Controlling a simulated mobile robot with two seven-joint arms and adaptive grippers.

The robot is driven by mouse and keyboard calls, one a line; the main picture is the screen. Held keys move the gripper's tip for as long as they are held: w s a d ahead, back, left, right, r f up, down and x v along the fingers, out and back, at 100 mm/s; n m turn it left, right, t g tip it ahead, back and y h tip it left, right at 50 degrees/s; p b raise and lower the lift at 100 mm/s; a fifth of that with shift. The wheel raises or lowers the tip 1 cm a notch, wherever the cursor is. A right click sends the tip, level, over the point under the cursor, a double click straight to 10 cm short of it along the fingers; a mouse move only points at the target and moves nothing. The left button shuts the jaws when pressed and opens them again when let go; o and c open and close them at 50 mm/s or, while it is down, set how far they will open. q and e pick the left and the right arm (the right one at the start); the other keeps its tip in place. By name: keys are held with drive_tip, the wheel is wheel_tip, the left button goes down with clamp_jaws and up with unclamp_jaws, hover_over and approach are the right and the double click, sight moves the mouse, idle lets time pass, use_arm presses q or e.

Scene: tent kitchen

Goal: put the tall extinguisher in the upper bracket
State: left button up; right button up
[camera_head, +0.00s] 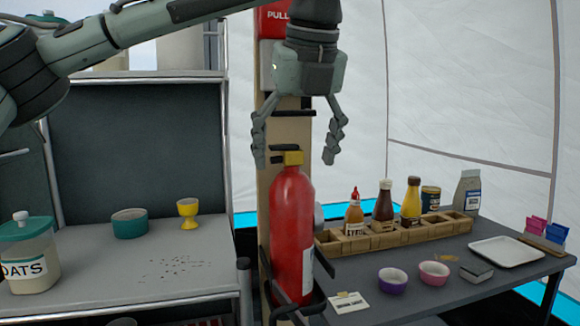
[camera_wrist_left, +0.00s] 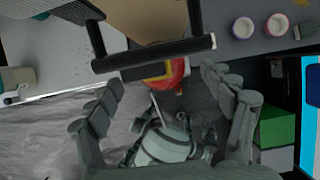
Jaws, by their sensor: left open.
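The tall red extinguisher (camera_head: 290,215) with a yellow-and-black head stands upright against a wooden post (camera_head: 308,135), within the dark lower bracket (camera_head: 285,310). A dark bracket piece (camera_head: 295,112) higher on the post is partly hidden by my left gripper; I cannot make out its full shape. My left gripper (camera_head: 296,155) points down, open and empty, with its fingers spread either side above the extinguisher's head. In the left wrist view, the extinguisher (camera_wrist_left: 172,76) shows red and yellow between the fingers, partly behind a black bar (camera_wrist_left: 150,54). My right gripper is not in view.
A red box marked PULL (camera_head: 272,45) is on the upper post. On the right, a dark table carries a wooden crate (camera_head: 375,240) with bottles, a white tray (camera_head: 507,250) and small bowls. A left counter (camera_head: 190,280) holds a teal bowl, yellow egg cup and oats jar.

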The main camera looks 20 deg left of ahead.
use_arm(q)
drive_tip(key=s+d, duration=0.5)
drive_tip(key=s, duration=0.3)
drive_tip(key=shift+s+d+b, duration=0.15)
drive_tip(key=shift+d+b, duration=0.05)
drive_tip(key=shift+b, duration=0.15)
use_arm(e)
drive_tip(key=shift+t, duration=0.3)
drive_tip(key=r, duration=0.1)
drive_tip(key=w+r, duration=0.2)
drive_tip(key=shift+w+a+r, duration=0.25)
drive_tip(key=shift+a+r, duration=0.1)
use_arm(q)
drive_tip(key=shift+c, duration=0.4)
